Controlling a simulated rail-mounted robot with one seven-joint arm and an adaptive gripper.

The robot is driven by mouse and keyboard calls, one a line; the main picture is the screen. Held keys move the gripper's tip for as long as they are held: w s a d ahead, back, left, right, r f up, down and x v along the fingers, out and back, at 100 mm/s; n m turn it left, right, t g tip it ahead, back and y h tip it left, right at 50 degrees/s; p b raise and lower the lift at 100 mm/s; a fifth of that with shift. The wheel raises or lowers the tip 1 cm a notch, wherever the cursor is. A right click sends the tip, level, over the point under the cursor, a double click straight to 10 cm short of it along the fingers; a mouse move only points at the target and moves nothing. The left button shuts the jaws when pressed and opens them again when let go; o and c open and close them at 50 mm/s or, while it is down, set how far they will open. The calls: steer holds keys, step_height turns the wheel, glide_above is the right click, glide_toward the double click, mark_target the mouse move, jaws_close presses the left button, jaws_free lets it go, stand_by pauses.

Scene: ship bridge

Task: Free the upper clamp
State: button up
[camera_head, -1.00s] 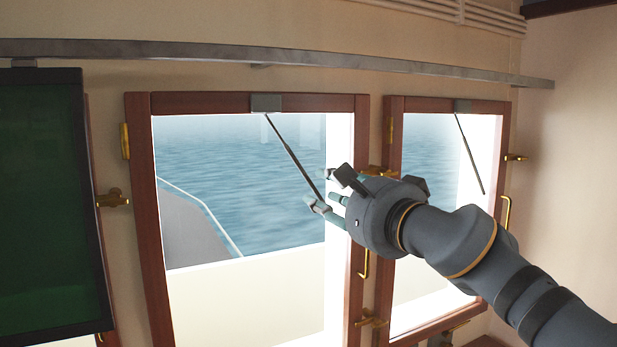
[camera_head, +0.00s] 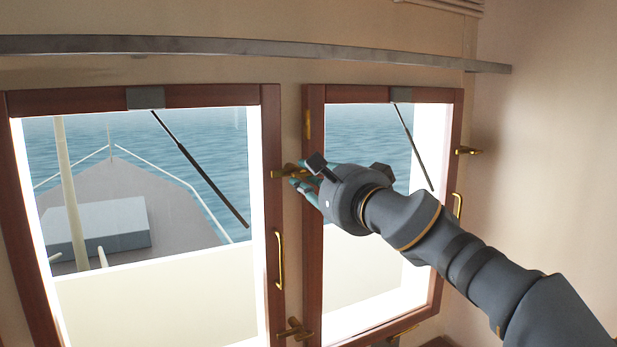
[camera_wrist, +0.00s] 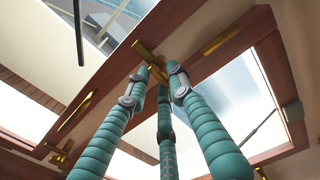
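The upper clamp (camera_head: 280,174) is a brass fitting on the right frame post of the left window. In the head view, my gripper (camera_head: 300,178) is right at it, its teal fingers beside the clamp's right end and partly overlapping it. In the wrist view, the clamp's brass bar (camera_wrist: 148,54) lies just beyond the fingertips. The fingers of my gripper (camera_wrist: 160,72) are spread apart there, with a gap between the tips. I cannot tell whether any fingertip touches the clamp. A similar lower clamp (camera_head: 295,329) sits further down the same post.
A brass pull handle (camera_head: 279,260) is on the left window's frame (camera_head: 270,130), below the upper clamp. The right window's frame (camera_head: 313,260) stands close beside it, with a brass hinge (camera_head: 308,123). A grey rail (camera_head: 240,46) runs above both windows. Another clamp (camera_head: 467,151) is at far right.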

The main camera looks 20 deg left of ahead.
steer(key=shift+r, duration=0.1)
jaws_close()
steer(key=shift+d, duration=0.1)
steer(key=shift+n, duration=0.3)
steer(key=n+b, duration=0.3)
steer(key=shift+n, duration=0.3)
steer(key=n+b, duration=0.2)
steer(key=n, duration=0.2)
steer(key=n+b, duration=0.2)
steer(key=n, duration=0.3)
steer(key=shift+r, duration=0.1)
steer(key=shift+n+b, duration=0.3)
steer(key=shift+n, duration=2)
steer(key=shift+r, duration=0.1)
